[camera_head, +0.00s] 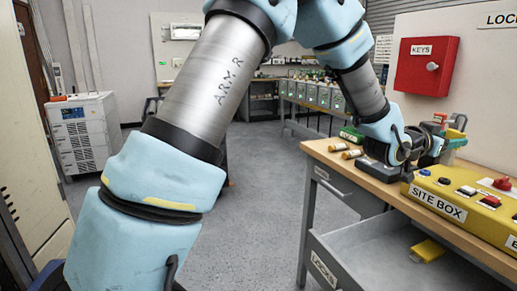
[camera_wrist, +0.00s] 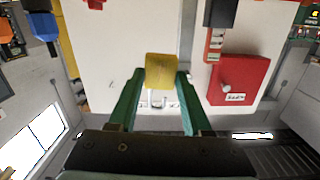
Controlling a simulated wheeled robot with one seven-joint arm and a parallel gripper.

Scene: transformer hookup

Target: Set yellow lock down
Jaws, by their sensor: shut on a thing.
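My gripper (camera_wrist: 161,76) has two green fingers, shut on a yellow lock (camera_wrist: 161,67) held at their tips, in front of a white panel in the wrist view. In the head view my gripper (camera_head: 453,143) is small and partly hidden by my wrist, over the far right part of the wooden bench (camera_head: 383,178). The held lock is hard to make out there. A second yellow lock (camera_head: 428,250) lies in the open grey drawer (camera_head: 365,250) labelled LOCKS. I cannot see anything beneath the held lock.
Brass-coloured cylinders (camera_head: 345,150) and a green item (camera_head: 351,134) lie at the bench's far left. A red KEYS cabinet (camera_head: 425,66) hangs on the wall. The floor left of the bench is clear.

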